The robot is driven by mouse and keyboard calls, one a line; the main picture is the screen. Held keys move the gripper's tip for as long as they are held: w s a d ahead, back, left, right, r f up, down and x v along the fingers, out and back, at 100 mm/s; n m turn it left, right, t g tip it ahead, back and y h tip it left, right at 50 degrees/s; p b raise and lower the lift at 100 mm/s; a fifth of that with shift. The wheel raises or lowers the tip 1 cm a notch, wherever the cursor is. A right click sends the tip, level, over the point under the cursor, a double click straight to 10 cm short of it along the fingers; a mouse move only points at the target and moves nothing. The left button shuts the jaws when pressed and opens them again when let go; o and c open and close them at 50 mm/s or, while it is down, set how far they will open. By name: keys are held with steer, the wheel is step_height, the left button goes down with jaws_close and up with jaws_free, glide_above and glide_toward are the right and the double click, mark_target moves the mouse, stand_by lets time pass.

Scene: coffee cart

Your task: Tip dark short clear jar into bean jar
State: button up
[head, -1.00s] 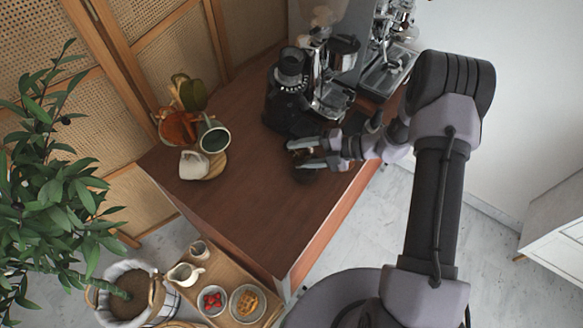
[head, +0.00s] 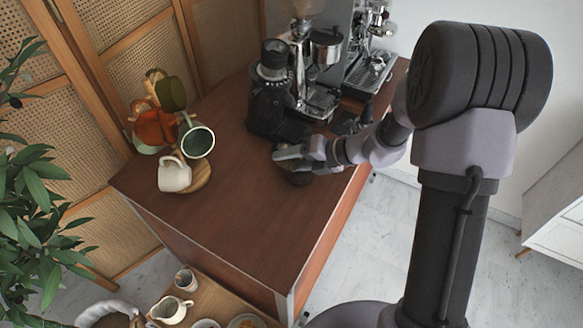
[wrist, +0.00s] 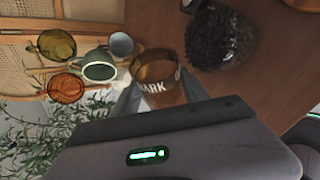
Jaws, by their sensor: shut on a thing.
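My gripper (head: 288,156) is shut on a short clear jar (wrist: 157,82), whose label reads "DARK" in the wrist view. A brown colour shows in or through its glass; I cannot tell how much it holds or how far it is tilted. In the head view the jar is mostly hidden by the gripper. A bean jar (wrist: 221,38) full of dark beans stands on the counter just beside the held jar in the wrist view. In the head view a dark round shape (head: 298,178), likely this bean jar, sits under the gripper.
A black grinder (head: 272,95) and a silver espresso machine (head: 345,60) stand behind the gripper. The counter's front (head: 250,220) is clear.

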mark_target(284, 168)
steer(key=shift+s+f+n+t+h+b, duration=0.15)
steer(key=shift+f+n+t+h+b, duration=0.3)
steer(key=shift+b, duration=1.9)
steer(key=shift+s+f+n+t+h+b, duration=0.15)
steer(key=shift+f+n+t+b, duration=0.45)
steer(key=shift+b, duration=1.75)
steer(key=shift+s+a+t+h+b, duration=0.15)
steer(key=shift+a+t+h+b, duration=0.2)
steer(key=shift+b, duration=0.8)
steer(key=b, duration=0.2)
steer(key=s+n+t+b, duration=0.1)
steer(key=b, duration=0.1)
steer(key=shift+a+r+n+h+b, duration=0.25)
steer(key=shift+a+r+h+b, duration=0.05)
steer(key=shift+a+r+h, duration=0.1)
steer(key=shift+s+r+t, duration=0.15)
steer(key=shift+t, duration=0.15)
steer(key=shift+s+a+r+n+t, duration=0.2)
steer(key=shift+r+n+t, duration=0.05)
steer(key=shift+n+t, duration=0.25)
steer(key=shift+s+a+r+n+t+h, duration=0.1)
steer(key=shift+s+a+n+t+h, duration=0.1)
steer(key=shift+n+t+h, duration=0.2)
steer(key=shift+s+a+r+n+t+h, duration=0.1)
steer(key=shift+s+n+t+h, duration=0.15)
steer(key=shift+n+t, duration=0.25)
